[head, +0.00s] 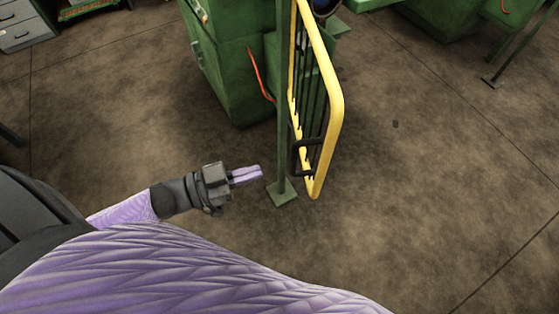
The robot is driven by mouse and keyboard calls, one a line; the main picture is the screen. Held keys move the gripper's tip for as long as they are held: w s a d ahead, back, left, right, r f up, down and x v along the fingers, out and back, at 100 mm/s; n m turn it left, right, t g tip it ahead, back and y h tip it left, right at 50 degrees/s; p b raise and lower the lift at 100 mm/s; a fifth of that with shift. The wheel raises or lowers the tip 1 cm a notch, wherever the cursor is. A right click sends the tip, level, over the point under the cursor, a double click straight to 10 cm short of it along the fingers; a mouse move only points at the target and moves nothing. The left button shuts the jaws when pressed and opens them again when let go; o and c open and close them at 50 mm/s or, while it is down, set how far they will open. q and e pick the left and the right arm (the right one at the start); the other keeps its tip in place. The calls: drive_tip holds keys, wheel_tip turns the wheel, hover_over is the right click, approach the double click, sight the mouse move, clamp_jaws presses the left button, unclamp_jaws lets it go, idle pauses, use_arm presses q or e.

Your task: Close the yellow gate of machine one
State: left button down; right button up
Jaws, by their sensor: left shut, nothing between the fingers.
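The yellow gate (335,105) stands beside a green post, its yellow frame and dark bars seen at a steep angle. A black handle (305,157) sits low on the gate's near end. My left gripper (261,172) is shut and empty, with its purple fingers pointing right towards the post, left of the gate and apart from it. The post stands between the fingertips and the handle in the picture. The green machine (235,60) rises behind the gate. I cannot tell whether the gate is latched. My right gripper is not in view.
The green post (283,110) ends in a square foot plate (281,194) on the floor close to my left fingertips. An orange hose (260,76) hangs on the machine. Grey drawers (24,28) stand at the far left. The floor right of the gate is clear.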

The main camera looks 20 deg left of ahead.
use_arm(q)
drive_tip(key=x, duration=0.6)
